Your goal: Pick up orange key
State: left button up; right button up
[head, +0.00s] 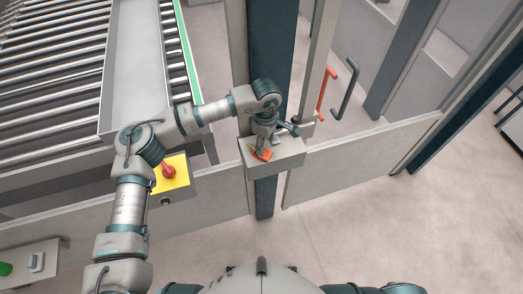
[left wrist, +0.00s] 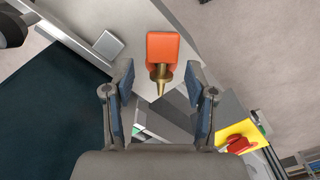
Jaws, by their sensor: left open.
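The orange key (head: 262,154) is on a small grey box (head: 290,160) fixed to the dark post. In the left wrist view its orange head (left wrist: 163,46) and brass shaft (left wrist: 160,78) show clearly. My left gripper (head: 267,141) is just above the box, close to the key. In the left wrist view the left gripper (left wrist: 161,68) is open, with one finger on each side of the brass shaft and gaps on both sides. My right gripper is out of view.
A yellow plate with a red rotary switch (head: 168,172) is left of the box. Orange (head: 325,94) and dark (head: 345,90) door handles stand to its right. A roller conveyor (head: 50,70) fills the upper left. The floor at lower right is clear.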

pick_arm(q)
notch_tip(320, 180, down, 4)
jog(key=shift+a+r+p, duration=0.1)
jog(key=shift+a+p, duration=0.05)
jog(key=shift+p, duration=0.5)
jog(key=shift+f, duration=0.5)
jog(key=c, duration=1)
jog(key=shift+r, duration=0.55)
jog(key=shift+c, duration=0.2)
notch_tip(320, 180, up, 2)
jog(key=shift+r+b, duration=0.1)
jog(key=shift+b, duration=0.6)
jog(key=s+r+b, duration=0.1)
jog(key=s+b, duration=0.2)
jog(key=s, duration=1.3)
jog(key=shift+a+r+b, duration=0.35)
jog(key=shift+r, duration=0.05)
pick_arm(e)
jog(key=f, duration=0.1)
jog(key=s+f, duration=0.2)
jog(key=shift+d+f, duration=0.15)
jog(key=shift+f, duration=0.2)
pick_arm(q)
jog(key=shift+r, duration=0.25)
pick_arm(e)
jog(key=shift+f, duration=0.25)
